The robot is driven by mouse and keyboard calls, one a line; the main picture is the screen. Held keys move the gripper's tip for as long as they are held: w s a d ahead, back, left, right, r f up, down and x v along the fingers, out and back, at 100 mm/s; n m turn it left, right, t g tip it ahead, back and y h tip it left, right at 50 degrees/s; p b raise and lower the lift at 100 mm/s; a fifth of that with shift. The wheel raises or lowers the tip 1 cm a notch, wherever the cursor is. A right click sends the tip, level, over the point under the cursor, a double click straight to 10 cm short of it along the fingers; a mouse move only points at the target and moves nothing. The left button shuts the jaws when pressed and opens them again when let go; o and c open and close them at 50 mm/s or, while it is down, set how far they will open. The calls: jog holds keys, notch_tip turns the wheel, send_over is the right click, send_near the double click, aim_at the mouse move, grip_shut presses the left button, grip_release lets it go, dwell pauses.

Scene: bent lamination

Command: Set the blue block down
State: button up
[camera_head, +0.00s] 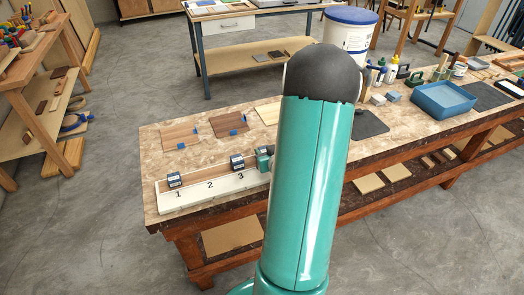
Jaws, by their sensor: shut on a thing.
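My teal arm link (312,190) with its dark rounded joint (322,72) fills the middle of the view. My gripper does not show; the arm seems to hide it. I cannot pick out a blue block in a grip. A pale board (210,198) marked 1, 2 and 3 lies along the bench's front left. A dark block with a light label (174,180) sits by the 1, and a similar one (237,162) by the 3. Next to the latter, a small green piece (264,158) is partly hidden by my arm; I cannot tell what it belongs to.
The wooden bench (155,146) holds thin wood panels (181,134) with small blue pieces. A blue tray (443,100), a small blue-grey block (393,97), bottles and tools stand at the right. A white bucket (348,35) is behind. Open floor lies at the left.

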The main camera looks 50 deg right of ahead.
jog(key=shift+f, duration=0.3)
jog(key=shift+w, duration=0.1)
jog(key=shift+f, duration=0.1)
jog(key=o, duration=1.3)
jog(key=shift+f, duration=0.1)
jog(key=shift+c, duration=0.2)
